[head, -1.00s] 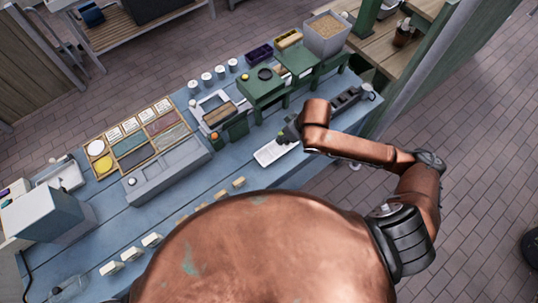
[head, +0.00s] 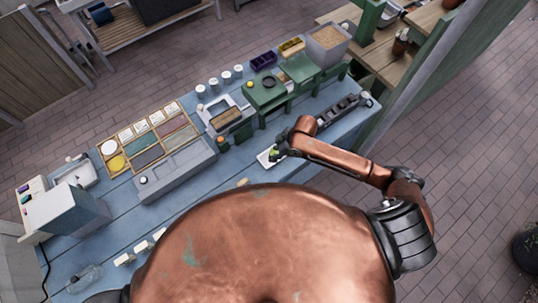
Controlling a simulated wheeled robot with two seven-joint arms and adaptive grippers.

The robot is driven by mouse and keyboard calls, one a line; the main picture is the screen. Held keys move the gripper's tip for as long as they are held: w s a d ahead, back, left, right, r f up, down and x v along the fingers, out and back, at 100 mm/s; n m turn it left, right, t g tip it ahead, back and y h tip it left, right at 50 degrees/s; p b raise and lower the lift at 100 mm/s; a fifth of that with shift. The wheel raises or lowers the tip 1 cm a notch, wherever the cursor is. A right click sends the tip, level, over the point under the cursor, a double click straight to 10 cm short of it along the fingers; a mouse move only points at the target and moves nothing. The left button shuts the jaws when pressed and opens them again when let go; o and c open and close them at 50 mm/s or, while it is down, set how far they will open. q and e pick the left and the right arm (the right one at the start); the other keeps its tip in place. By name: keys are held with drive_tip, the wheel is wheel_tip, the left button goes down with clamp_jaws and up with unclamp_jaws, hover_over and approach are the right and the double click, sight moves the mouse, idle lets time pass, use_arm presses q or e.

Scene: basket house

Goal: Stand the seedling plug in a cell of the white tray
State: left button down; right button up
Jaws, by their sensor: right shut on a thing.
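The white tray (head: 263,161) lies on the blue bench, largely covered by my right arm and gripper. My right gripper (head: 274,156) is over the tray, shut on the seedling plug, whose bright green leaves (head: 273,153) show at the fingers. The plug's lower part is hidden, so I cannot tell whether it touches a cell. My left gripper is out of view.
A dark row of holders (head: 345,109) lies right of my gripper. Green stands (head: 265,92) and a grey bin (head: 326,42) are behind. A seed-packet box (head: 150,135) and grey unit (head: 178,168) stand left.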

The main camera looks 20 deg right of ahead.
drive_tip(key=w+f, duration=0.1)
drive_tip(key=w+a+f, duration=0.1)
drive_tip(key=f, duration=0.1)
drive_tip(key=w+f, duration=0.1)
drive_tip(key=shift+w+a+f, duration=0.15)
drive_tip(key=shift+w+f, duration=0.1)
drive_tip(key=shift+f, duration=1.75)
drive_tip(key=o, duration=0.5)
drive_tip(key=shift+f, duration=0.15)
drive_tip(key=shift+c, duration=0.2)
drive_tip(key=shift+o, duration=1)
drive_tip(key=shift+r, duration=0.2)
drive_tip(key=v, duration=1.2)
